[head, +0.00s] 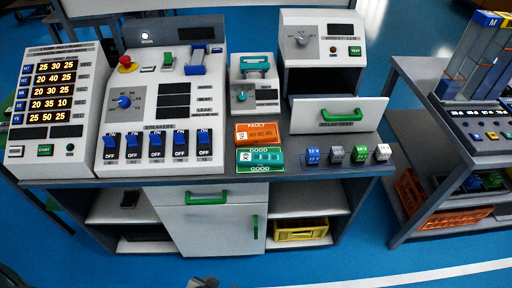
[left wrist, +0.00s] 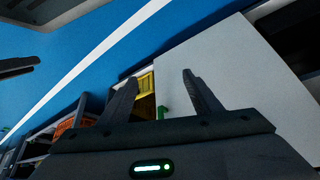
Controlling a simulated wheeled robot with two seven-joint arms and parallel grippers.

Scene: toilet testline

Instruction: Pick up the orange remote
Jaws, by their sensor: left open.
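I see no object that I can clearly tell is an orange remote. An orange block marked FAULTY (head: 256,132) lies on the worktable (head: 290,170) in the head view, directly behind a teal and green one marked GOOD (head: 260,158). My left gripper (left wrist: 160,80) shows in the left wrist view with its two dark fingers apart and nothing between them. Beyond the fingers are a pale cabinet panel and a yellow crate (left wrist: 146,84). A small grey part shows at the bottom edge of the head view; I cannot tell what it is. My right gripper is not identifiable in either view.
Switch panels and test boxes fill the worktable top. A half-open drawer (head: 338,114) with a green handle juts out at right. Small cubes (head: 336,154) line the front edge. Below are a white cabinet (head: 210,225) and a yellow crate (head: 301,231). Blue floor is clear in front.

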